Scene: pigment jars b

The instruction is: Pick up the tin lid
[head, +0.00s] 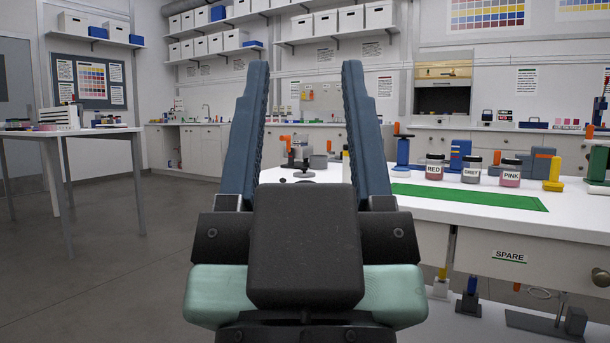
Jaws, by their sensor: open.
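My gripper (305,72) fills the middle of the head view, its two blue-grey fingers upright and wide apart with nothing between them. It blocks part of the white worktable (415,205) behind it. I cannot pick out a tin lid for certain. Between the fingers, a grey metal tin (318,163) and a small dark piece (283,181) show on the far part of the table, too small to tell more.
Jars labelled RED (434,170), GREY (472,172) and PINK (510,175) stand by a green mat (470,197) on the right. A drawer labelled SPARE (509,257) is below. Another table (75,132) stands at left; the floor between is clear.

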